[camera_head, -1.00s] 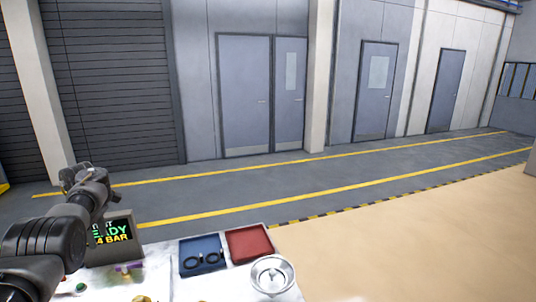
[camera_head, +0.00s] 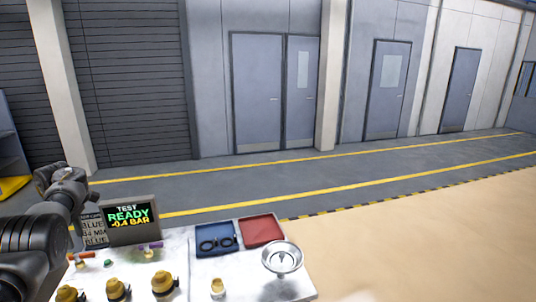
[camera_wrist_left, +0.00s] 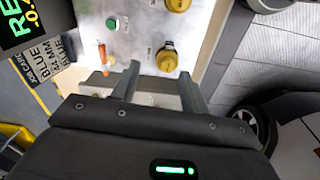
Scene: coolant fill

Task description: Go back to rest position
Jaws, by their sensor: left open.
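My left arm comes in at the left edge of the head view, with its gripper (camera_head: 62,178) raised beside the test screen. In the left wrist view the two fingers (camera_wrist_left: 158,85) stand apart with nothing between them. Beyond the fingertips is the bench panel, with a yellow cap (camera_wrist_left: 167,60) and a green button (camera_wrist_left: 112,23). My right gripper is in neither view.
The white bench (camera_head: 215,265) carries a screen (camera_head: 130,219) reading "READY", a job card (camera_head: 93,229), several yellow caps (camera_head: 163,283), a blue tray (camera_head: 216,238) with black rings, a red tray (camera_head: 262,230) and a metal bowl (camera_head: 282,257). Open floor lies beyond.

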